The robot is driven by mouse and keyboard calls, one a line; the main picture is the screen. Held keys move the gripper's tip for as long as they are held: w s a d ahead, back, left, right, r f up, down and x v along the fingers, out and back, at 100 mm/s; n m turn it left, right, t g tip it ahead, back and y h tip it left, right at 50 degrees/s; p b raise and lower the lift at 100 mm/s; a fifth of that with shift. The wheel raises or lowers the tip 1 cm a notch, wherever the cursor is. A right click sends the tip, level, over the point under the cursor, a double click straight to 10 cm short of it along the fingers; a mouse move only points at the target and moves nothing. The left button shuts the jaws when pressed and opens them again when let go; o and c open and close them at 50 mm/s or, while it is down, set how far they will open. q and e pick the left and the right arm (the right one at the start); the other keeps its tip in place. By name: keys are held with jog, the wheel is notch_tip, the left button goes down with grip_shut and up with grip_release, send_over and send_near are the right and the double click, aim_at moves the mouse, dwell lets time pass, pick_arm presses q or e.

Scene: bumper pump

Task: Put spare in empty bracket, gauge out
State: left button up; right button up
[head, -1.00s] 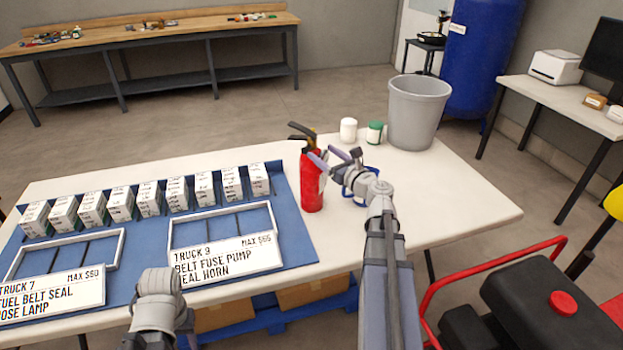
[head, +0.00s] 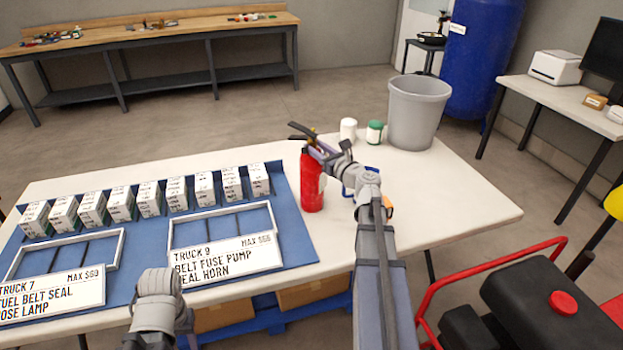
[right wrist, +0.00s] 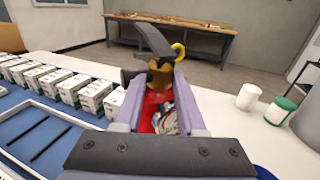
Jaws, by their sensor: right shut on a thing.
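A red fire extinguisher (head: 312,188) with a black handle stands upright on the white table, just right of the blue mat. In the right wrist view the extinguisher (right wrist: 146,117) is between my right fingers, with its black lever, a yellow ring (right wrist: 179,50) and a pale label showing. My right gripper (head: 322,152) is shut on its upper body, below the handle. My left arm's wrist end (head: 158,290) is over the mat's front edge; its fingers cannot be made out. I cannot make out a bracket or the gauge.
Several small boxes (head: 149,199) stand in a row on the blue mat (head: 291,215), behind white frames and truck signs (head: 228,262). A white jar (head: 348,130), a green-lidded jar (head: 374,133) and a grey bin (head: 418,112) stand behind. A blue item is partly hidden by my right gripper. The table's right end is clear.

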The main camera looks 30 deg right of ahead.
grip_shut()
dwell(0.8)
